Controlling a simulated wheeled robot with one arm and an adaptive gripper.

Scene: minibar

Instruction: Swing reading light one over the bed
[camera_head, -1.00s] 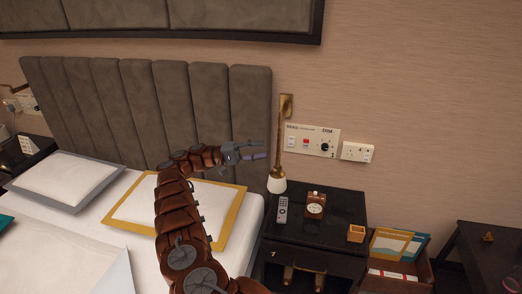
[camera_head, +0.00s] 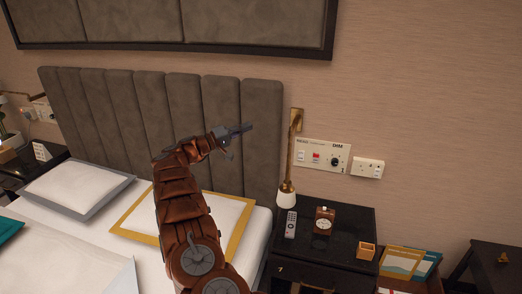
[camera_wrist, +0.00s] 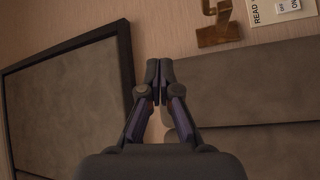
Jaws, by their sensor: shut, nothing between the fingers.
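A brass reading light (camera_head: 290,165) with a white shade (camera_head: 286,198) hangs from a wall mount (camera_head: 297,116), right of the headboard and above the nightstand. The brass mount also shows in the wrist view (camera_wrist: 219,27), at the top right. My gripper (camera_head: 249,127) is shut and empty, in front of the headboard and left of the light, apart from it. Its closed fingers show in the wrist view (camera_wrist: 159,68). The bed (camera_head: 90,247) lies at the left with a yellow-bordered pillow (camera_head: 222,219).
A switch panel (camera_head: 321,156) and a socket (camera_head: 368,167) are on the wall right of the light. The nightstand (camera_head: 338,252) holds a remote (camera_head: 291,224), a clock (camera_head: 324,220) and a small orange box (camera_head: 366,251). The padded headboard (camera_head: 190,100) stands behind my arm.

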